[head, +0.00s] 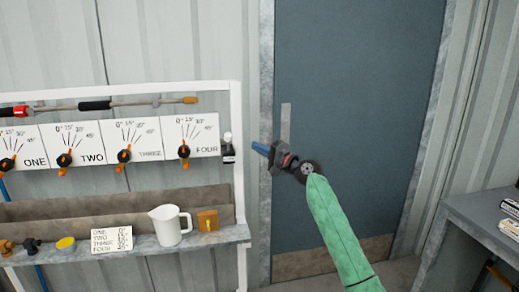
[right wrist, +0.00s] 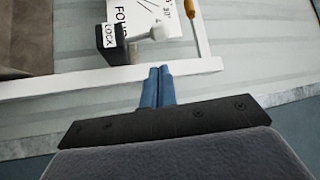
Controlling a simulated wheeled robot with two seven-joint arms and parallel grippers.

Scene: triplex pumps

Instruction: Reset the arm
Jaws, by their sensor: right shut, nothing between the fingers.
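My right gripper (head: 262,149) is raised in front of the blue-grey door, just right of the white rack frame. Its blue fingers are closed together and empty; they also show in the right wrist view (right wrist: 158,86), pointing at the frame's white edge. My right arm (head: 335,230), in a green sleeve, reaches up from the bottom right. My left gripper and arm are not in the head view.
The white rack (head: 237,180) holds several dial plates with orange-black knobs and a lock box (head: 228,153). A grey table (head: 480,225) stands right.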

